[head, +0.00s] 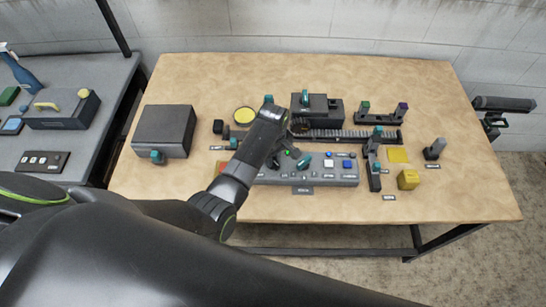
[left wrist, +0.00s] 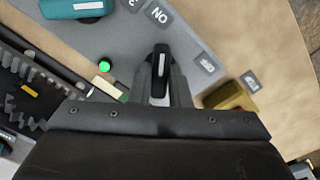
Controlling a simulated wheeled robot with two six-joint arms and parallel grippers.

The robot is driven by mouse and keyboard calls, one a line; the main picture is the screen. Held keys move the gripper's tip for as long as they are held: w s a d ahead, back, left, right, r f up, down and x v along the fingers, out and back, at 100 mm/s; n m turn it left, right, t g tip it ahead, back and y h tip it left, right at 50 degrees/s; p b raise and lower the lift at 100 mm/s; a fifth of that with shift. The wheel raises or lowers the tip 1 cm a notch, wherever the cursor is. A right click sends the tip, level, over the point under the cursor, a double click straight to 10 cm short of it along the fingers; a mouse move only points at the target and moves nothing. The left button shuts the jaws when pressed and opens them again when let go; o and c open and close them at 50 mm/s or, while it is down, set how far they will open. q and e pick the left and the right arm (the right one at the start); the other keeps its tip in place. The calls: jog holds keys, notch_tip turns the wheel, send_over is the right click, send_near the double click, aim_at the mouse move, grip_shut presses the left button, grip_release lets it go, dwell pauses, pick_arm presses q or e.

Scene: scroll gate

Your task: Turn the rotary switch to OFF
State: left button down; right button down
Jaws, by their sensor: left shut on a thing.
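The grey control panel (head: 327,174) lies near the middle of the wooden table. My left gripper (head: 277,163) reaches down over its left part. In the left wrist view, the rotary switch (left wrist: 161,66) is a dark knob with a white line, and my left gripper (left wrist: 161,88) is shut on it. An upside-down ON label (left wrist: 158,14) is printed on the panel above the knob in that view. The white line runs roughly towards this label. In the head view my gripper hides the knob. My right gripper is not in view.
A lit green lamp (left wrist: 104,66) is close to the gripper. A teal handle (head: 304,160) stands on the panel. A toothed rack (head: 350,135) lies behind it. A yellow block (head: 408,179) is at right and a grey box (head: 163,128) at left. The front table strip is clear.

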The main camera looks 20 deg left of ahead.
pick_arm(q)
jog(key=m, duration=1.3)
jog(key=shift+m, duration=1.8)
jog(key=c, duration=1.4)
grip_release()
jog(key=shift+o, duration=0.2)
jog(key=shift+w, duration=0.1)
